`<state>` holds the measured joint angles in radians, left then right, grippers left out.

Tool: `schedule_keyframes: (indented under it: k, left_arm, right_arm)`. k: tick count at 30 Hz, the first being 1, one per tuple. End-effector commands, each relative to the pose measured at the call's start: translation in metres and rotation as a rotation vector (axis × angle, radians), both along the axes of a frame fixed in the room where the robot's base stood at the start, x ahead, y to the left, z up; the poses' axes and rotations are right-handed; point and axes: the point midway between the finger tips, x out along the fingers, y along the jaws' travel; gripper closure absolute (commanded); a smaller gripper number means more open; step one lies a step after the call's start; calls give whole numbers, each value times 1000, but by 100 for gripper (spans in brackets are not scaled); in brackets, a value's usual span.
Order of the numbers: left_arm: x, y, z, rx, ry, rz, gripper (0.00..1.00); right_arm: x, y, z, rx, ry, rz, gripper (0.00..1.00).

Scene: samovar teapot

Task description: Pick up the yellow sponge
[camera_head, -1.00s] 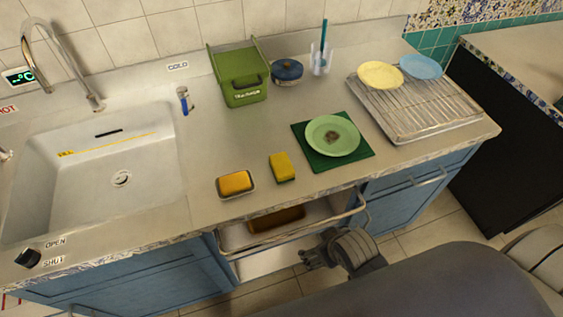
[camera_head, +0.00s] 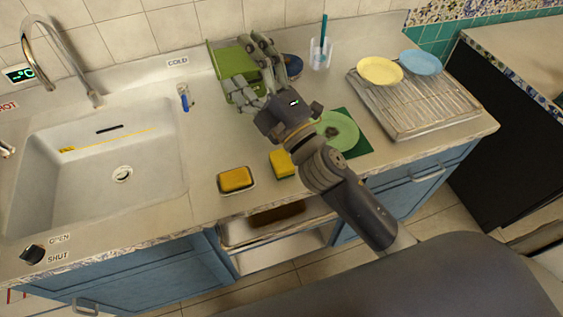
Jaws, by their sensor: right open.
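The yellow sponge (camera_head: 281,165) stands on the counter near its front edge, partly hidden by my right arm. A second yellow-orange block (camera_head: 236,180), perhaps soap, lies in a small dish just to its left. My right gripper (camera_head: 248,70) is open and seems empty. It is above the back of the counter, in front of the green box, beyond the sponge and apart from it. My left gripper is not in view.
The green box (camera_head: 225,58) and a blue-lidded pot (camera_head: 293,65) are partly hidden behind my right gripper. A green plate (camera_head: 345,130) lies on a dark green mat right of the sponge. The sink (camera_head: 60,180) is at left, the drying rack (camera_head: 430,110) at right.

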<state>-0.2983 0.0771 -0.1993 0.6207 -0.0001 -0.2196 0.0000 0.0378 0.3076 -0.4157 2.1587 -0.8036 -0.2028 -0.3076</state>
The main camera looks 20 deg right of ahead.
Motion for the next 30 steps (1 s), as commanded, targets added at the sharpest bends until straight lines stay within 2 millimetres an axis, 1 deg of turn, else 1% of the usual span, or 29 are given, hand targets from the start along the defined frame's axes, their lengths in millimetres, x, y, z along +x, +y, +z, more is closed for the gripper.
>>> schedule_keyframes:
  k: [1,2,3,5,6,8,9,10,11,12,14,15,17,18,20,21,23,24,27,30]
  left_arm:
    - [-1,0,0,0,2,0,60]
    - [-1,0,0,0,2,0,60]
    - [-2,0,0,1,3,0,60]
    - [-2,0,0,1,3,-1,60]
    - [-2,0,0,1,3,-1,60]
    - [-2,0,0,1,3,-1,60]
    - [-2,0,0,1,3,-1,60]
    - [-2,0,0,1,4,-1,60]
    - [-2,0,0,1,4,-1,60]
    - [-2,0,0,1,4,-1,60]
    - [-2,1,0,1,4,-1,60]
    - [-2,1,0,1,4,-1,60]
    - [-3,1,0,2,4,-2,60]
    - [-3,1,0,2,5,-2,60]
    - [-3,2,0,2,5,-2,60]
    - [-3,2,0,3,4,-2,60]
    - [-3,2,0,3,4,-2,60]
    - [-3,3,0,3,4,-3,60]
    - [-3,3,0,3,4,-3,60]
    - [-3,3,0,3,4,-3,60]
  right_arm:
    - [-5,25,19,-115,-126,66,14]
    - [-10,41,27,-183,-199,106,14]
    - [-19,61,33,-278,-293,160,14]
    - [-33,90,36,-424,-429,244,14]
    - [-42,107,33,-524,-516,300,14]
    - [-56,129,22,-678,-639,388,14]
    - [-65,141,10,-784,-716,447,14]
    - [-70,148,-1,-864,-769,493,14]
    - [-74,153,-13,-945,-821,541,14]
    - [-79,157,-31,-1055,-883,605,14]
    - [-82,155,-61,-1222,-964,705,14]
    - [-81,149,-81,-1334,-1009,776,14]
    - [-77,133,-111,-1505,-1059,886,14]
    - [-72,118,-130,-1615,-1081,963,14]
    - [-63,89,-153,-1775,-1093,1080,14]
    - [-56,68,-165,-1872,-1085,1158,14]
    - [-46,35,-178,-2003,-1060,1268,14]
    - [-40,14,-182,-2078,-1036,1335,14]
    - [-30,-32,-187,-2217,-961,1476,14]
    - [-24,-61,-186,-2295,-895,1570,14]
